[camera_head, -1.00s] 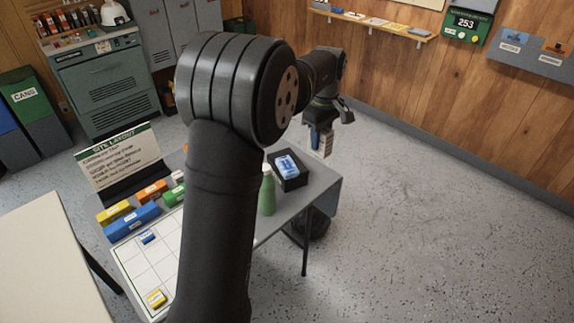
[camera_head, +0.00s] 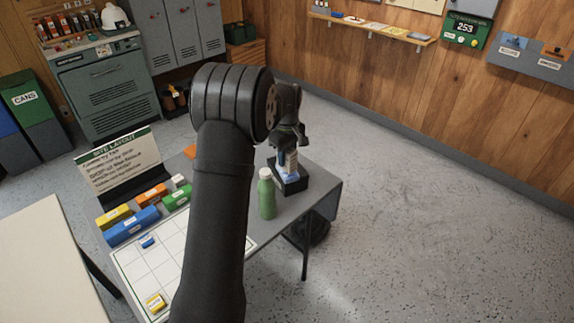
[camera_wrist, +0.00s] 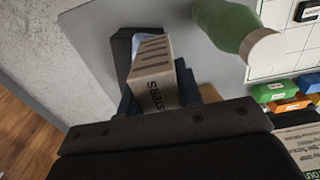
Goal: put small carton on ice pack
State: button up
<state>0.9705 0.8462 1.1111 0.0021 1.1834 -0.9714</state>
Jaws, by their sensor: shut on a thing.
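My gripper (camera_head: 289,147) is shut on the small carton (camera_head: 291,161), a pale box with dark print. In the wrist view the carton (camera_wrist: 155,72) sits between the blue-dark fingers (camera_wrist: 160,95), its printed side facing the camera. The ice pack (camera_head: 289,179), blue and white, lies in a black tray (camera_head: 304,186) on the grey table. The carton is over the tray and hides much of the pack. I cannot tell whether carton and pack touch. A pale edge of the pack (camera_wrist: 137,38) shows beside the carton in the wrist view.
A green bottle (camera_head: 267,195) stands close to the tray's left; it also shows in the wrist view (camera_wrist: 225,22). The table's right edge is near the tray.

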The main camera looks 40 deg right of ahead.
aim_at(287, 164)
jog(key=shift+f, duration=1.95)
jog(key=shift+f, duration=0.15)
jog(key=o, duration=1)
jog(key=shift+c, duration=0.2)
notch_tip(287, 164, up, 12)
jog(key=shift+r, duration=0.15)
notch_tip(287, 164, down, 12)
jog(key=shift+r, duration=1.7)
